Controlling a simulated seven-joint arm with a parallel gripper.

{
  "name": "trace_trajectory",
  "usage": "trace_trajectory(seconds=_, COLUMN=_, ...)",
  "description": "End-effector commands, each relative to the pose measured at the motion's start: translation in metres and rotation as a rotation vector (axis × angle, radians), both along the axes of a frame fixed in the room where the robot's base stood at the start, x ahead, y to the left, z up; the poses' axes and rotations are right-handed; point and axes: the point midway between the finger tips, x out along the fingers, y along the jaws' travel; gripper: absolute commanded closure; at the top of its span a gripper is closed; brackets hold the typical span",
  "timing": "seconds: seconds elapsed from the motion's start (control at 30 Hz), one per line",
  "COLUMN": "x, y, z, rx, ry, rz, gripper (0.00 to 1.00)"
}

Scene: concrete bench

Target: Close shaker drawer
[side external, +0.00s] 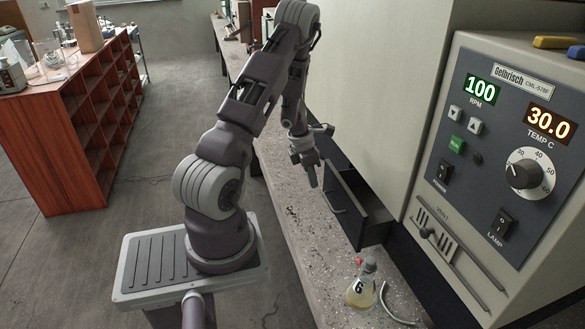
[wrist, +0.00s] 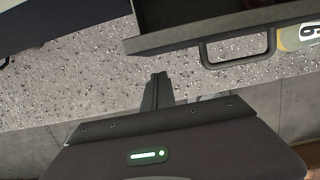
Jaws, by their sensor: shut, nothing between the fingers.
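The shaker drawer (side external: 352,205) is dark and stands open, pulled out from the base of the shaker over the bench. Its handle (side external: 333,203) is a thin loop on the front face. My gripper (side external: 312,181) is shut and empty, pointing down in front of the drawer near its far end, apart from it. In the wrist view, the drawer (wrist: 210,30) lies across the top with the handle (wrist: 240,50) at right. My gripper (wrist: 158,80) shows there over the speckled bench, a little left of the handle, with a gap to the drawer front.
A flask (side external: 361,290) marked 6 with yellowish liquid stands on the bench (side external: 290,215) near the drawer's near end. A curved metal piece (side external: 395,305) lies beside it. The shaker's control panel (side external: 500,140) is at right. A red shelf (side external: 75,115) stands across the floor.

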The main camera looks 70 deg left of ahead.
Motion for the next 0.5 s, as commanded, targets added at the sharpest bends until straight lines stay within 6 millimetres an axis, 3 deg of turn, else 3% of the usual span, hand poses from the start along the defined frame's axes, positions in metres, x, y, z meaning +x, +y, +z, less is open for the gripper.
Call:
trace_trajectory(seconds=0.1, x=-0.024, y=0.001, z=0.008, rx=0.002, ry=-0.003, rz=0.004, gripper=1.00)
trace_trajectory(seconds=0.3, x=-0.035, y=0.002, z=0.060, rx=0.007, ry=-0.004, rz=0.001, gripper=1.00)
trace_trajectory(seconds=0.5, x=-0.043, y=0.001, z=0.091, rx=0.004, ry=-0.002, rz=0.001, gripper=1.00)
